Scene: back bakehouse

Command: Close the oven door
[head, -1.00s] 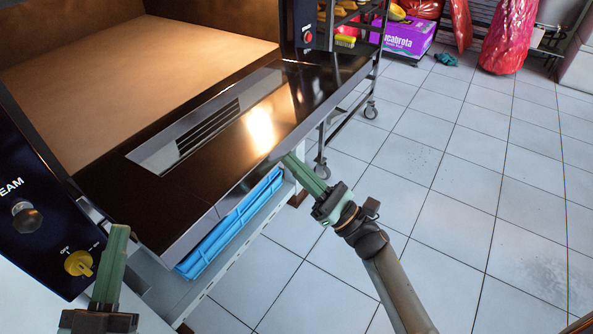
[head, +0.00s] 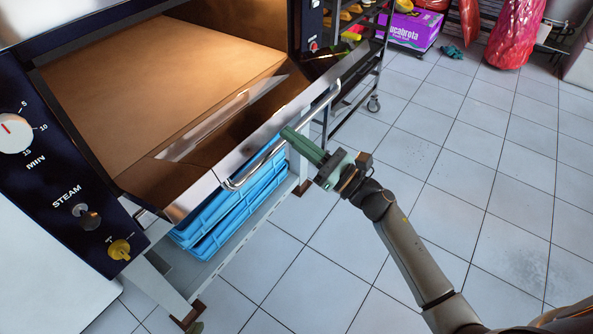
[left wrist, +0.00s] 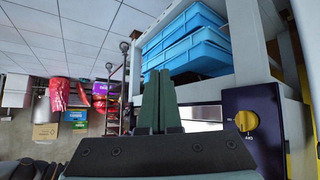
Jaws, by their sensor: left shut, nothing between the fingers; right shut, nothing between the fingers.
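The oven door (head: 225,125) hangs part open, tilted up from the oven's lower front, with its bar handle (head: 318,108) along the outer edge. My right gripper (head: 285,131) is shut and empty, its fingertips at the door's outer edge beside the handle; whether they touch it I cannot tell. My left gripper's shut, empty fingers (left wrist: 158,75) show in the left wrist view, below the blue crates and left of the yellow knob (left wrist: 246,120). In the head view only a small green tip at the bottom edge may be this gripper. The oven chamber (head: 165,85) is visible and looks empty.
Blue crates (head: 230,205) sit on the stand beneath the oven. The control panel (head: 60,170) is left of the door. A wheeled rack (head: 362,75) stands close beyond the oven's right side. The tiled floor (head: 480,200) at right is clear.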

